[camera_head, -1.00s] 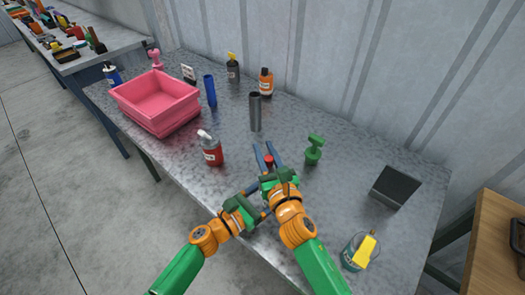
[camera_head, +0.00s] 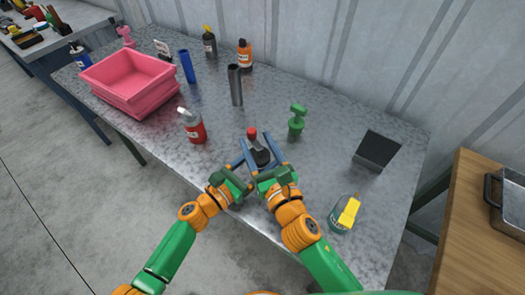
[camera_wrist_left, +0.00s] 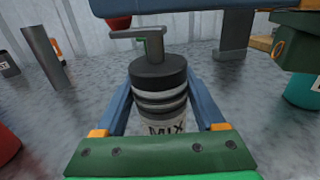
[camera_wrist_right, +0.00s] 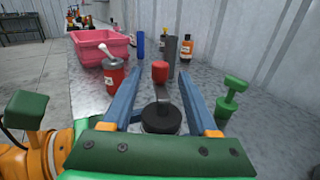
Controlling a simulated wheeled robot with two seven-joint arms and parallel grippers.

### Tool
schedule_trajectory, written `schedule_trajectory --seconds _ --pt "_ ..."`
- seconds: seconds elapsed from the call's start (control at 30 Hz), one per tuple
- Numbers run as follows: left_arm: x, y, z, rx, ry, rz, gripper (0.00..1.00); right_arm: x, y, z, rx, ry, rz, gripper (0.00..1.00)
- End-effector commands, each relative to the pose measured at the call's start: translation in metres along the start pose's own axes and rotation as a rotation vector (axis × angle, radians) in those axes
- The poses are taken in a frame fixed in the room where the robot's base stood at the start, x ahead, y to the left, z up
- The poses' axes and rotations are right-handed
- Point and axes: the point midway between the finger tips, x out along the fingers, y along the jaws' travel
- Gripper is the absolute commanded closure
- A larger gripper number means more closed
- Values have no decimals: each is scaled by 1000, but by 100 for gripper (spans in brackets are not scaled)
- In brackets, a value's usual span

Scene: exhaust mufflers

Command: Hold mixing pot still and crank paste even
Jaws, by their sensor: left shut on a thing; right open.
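The mixing pot (camera_wrist_left: 158,88) is a pale cylinder marked MIX with dark rings and a black lid. A crank (camera_wrist_left: 137,33) rises from the lid and ends in a red knob (camera_wrist_right: 160,70). The pot stands upright near the table's front edge. My left gripper (camera_wrist_left: 158,100) is shut on the pot's body, one finger on each side. My right gripper (camera_wrist_right: 160,77) is open above the lid. In its wrist view the knob lies between its fingers, with gaps on both sides. The paste is hidden under the lid.
A red bottle (camera_head: 194,127) stands left of the pot and a green stamp-like tool (camera_head: 297,120) to its right. A grey cylinder (camera_head: 235,85) stands behind. A pink bin (camera_head: 128,84), a dark tilted panel (camera_head: 376,150) and a teal cup (camera_head: 340,216) lie farther out.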

Motion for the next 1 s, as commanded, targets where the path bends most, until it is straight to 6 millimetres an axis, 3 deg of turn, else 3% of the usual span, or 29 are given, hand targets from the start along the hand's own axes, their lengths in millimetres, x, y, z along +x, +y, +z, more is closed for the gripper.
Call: schedule_trajectory --seconds 0.1,0.23,0.57,0.67,0.77,0.9,1.0 --pt "0 0 0 0 0 0 92 -29 0 -1 1 4 -1 41" --pt "0 0 0 0 0 0 92 -46 0 -1 0 2 -2 41" --pt "0 0 0 0 0 -1 92 -50 0 0 2 0 0 41" --pt "0 0 0 0 0 -1 92 -51 11 1 80 1 52 41" --pt "0 0 0 0 0 -1 92 -57 44 7 335 6 208 41" --pt "0 0 0 0 0 -1 92 -79 89 40 908 28 484 41" --pt "0 0 0 0 0 -1 92 -94 95 68 1354 52 617 41"
